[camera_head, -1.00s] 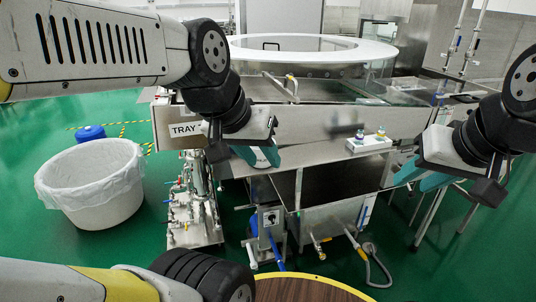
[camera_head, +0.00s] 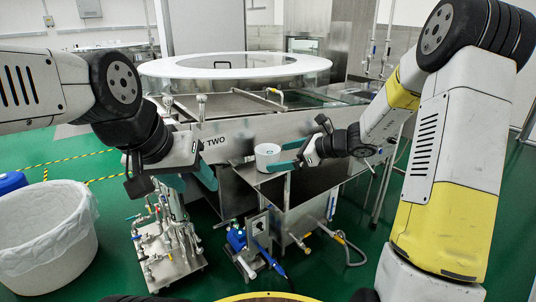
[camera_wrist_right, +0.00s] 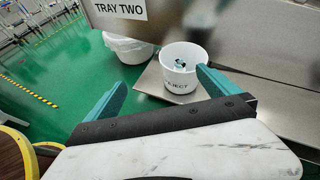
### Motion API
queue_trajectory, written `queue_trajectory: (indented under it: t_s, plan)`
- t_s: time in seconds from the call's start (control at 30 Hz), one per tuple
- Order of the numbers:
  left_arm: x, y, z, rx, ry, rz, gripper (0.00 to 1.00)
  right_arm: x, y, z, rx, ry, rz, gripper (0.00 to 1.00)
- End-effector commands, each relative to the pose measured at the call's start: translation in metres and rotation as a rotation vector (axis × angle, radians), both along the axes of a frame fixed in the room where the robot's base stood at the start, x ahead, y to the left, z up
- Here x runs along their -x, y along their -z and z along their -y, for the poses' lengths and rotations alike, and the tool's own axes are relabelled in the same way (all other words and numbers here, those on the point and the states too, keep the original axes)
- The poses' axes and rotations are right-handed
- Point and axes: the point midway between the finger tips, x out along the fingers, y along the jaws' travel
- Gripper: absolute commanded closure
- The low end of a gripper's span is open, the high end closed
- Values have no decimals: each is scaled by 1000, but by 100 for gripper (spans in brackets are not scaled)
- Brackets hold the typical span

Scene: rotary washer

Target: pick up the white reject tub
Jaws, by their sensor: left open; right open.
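The white reject tub (camera_head: 267,157) stands upright on the steel shelf at the front of the washer. In the right wrist view the tub (camera_wrist_right: 180,80) shows part of its "REJECT" lettering and a few small dark and teal pieces inside. My right gripper (camera_head: 280,157) is open with its teal fingers pointing at the tub from the right. In the wrist view the tub lies ahead of the fingers, close to the right-hand fingertip; I cannot tell whether they touch. My left gripper (camera_head: 192,180) is open and empty, left of the tub, in front of the washer.
The round washer (camera_head: 235,66) with its white rim stands behind the shelf. A "TRAY TWO" label (camera_wrist_right: 120,11) is on the panel near the tub. A large lined bin (camera_head: 45,240) stands at left. Pipework (camera_head: 170,245) and a hose stand below the shelf.

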Motion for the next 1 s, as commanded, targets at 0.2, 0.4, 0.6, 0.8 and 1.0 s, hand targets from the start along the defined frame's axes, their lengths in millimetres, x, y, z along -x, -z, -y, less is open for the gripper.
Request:
queue_trajectory:
  t_s: [0.2,0.4,0.6,0.8,1.0]
  plan:
    - [0,0,0,0,0,0,48,-26,21,7,-109,111,-91,0]
    - [0,0,0,0,0,0,48,-38,30,-8,-116,119,-97,0]
    - [0,0,0,0,0,0,48,-51,45,-26,-115,117,-97,0]
    - [0,0,0,0,0,0,48,-64,56,-44,-113,117,-94,0]
    - [0,0,0,0,0,0,48,-67,57,-47,-113,117,-94,0]
